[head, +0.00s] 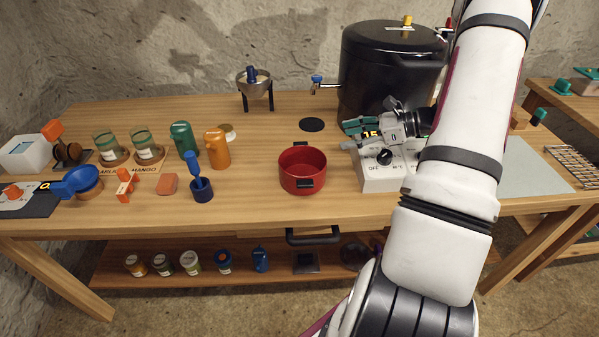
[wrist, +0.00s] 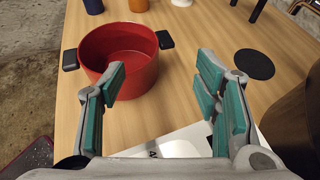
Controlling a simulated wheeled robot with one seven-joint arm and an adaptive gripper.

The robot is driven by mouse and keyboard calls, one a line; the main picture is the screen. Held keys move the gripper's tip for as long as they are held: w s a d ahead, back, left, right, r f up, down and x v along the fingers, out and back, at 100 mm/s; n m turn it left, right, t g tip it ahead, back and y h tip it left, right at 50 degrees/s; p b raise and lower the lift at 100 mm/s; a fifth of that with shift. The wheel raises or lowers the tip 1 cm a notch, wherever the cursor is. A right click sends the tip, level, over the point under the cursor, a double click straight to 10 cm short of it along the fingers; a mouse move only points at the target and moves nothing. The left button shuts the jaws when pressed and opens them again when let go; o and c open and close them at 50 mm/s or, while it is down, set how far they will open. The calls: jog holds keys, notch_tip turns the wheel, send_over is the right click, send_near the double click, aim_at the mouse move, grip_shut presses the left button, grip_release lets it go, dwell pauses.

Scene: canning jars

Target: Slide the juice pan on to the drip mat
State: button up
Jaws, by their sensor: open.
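The juice pan, a red pot with dark handles (head: 302,171), stands upright and looks empty near the front middle of the table. It also shows in the wrist view (wrist: 146,72), beyond my left finger, with a dark handle on either side. The drip mat, a flat black disc (head: 312,125), lies bare on the table behind the pan, in front of the steamer's spout; the wrist view shows it too (wrist: 254,64). My gripper (head: 362,128) is open and empty above the white control box, right of the pan. Its teal-padded fingers (wrist: 162,88) are apart from the pan.
A black steam kettle with a tap (head: 385,65) stands behind the control box (head: 380,176). A steel funnel on legs (head: 256,84) stands at the back. Table between pan and mat looks clear.

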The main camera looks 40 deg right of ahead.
aim_at(307, 145)
jog(key=x, duration=0.9)
jog(key=f+x, duration=0.1)
jog(key=x, duration=0.3)
jog(key=shift+w+d, duration=0.1)
grip_shut()
